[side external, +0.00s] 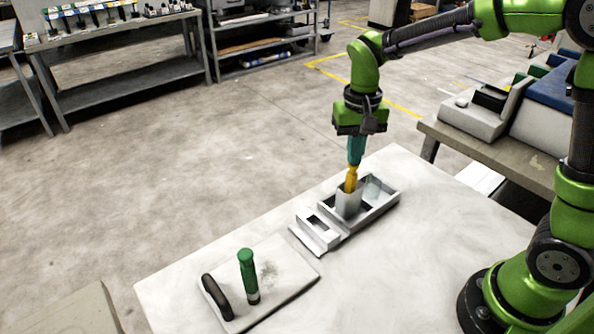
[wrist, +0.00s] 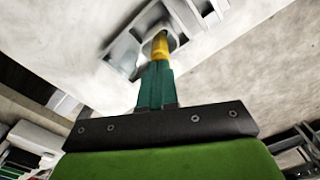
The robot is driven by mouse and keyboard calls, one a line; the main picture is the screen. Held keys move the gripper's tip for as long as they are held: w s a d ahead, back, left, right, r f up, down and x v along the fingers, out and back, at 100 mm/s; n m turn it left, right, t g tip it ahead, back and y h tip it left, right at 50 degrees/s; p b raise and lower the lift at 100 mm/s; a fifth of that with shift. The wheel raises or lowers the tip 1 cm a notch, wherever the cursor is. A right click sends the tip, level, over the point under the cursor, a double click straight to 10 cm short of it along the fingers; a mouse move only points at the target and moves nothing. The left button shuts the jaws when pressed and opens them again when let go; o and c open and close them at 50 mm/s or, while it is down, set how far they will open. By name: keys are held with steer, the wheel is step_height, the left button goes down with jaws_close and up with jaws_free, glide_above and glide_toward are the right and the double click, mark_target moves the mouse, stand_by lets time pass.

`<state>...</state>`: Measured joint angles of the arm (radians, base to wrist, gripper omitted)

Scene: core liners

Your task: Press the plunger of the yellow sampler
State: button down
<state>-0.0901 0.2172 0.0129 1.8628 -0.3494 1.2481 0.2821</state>
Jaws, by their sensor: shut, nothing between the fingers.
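The yellow sampler (side external: 351,181) stands nearly upright in a light grey cup (side external: 348,202) in the tray. Its lower part is hidden by the cup. My gripper (side external: 354,164) is shut, its teal fingers pointing down directly above the sampler. The fingertips appear to meet the sampler's top; I cannot tell whether they press on it. In the wrist view the yellow sampler (wrist: 160,46) shows just beyond the closed fingertips (wrist: 156,64), in line with them. The plunger itself cannot be made out apart from the yellow body.
The grey tray (side external: 372,217) has a clear piece at its right end. A stepped grey block (side external: 315,237) adjoins it. A green-handled tool (side external: 247,272) stands on a pale board (side external: 285,280), beside a black handle (side external: 216,297). The table's right front area is clear.

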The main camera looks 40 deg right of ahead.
steer(key=shift+f, duration=0.8)
stand_by(0.4)
steer(key=shift+r, duration=3.6)
steer(key=shift+w, duration=0.15)
steer(key=s+r+n+t+y, duration=0.2)
steer(key=s+t, duration=0.5)
steer(key=s, duration=0.7)
steer(key=shift+s+d+r, duration=0.15)
steer(key=shift+d+r, duration=0.1)
steer(key=shift+r, duration=0.4)
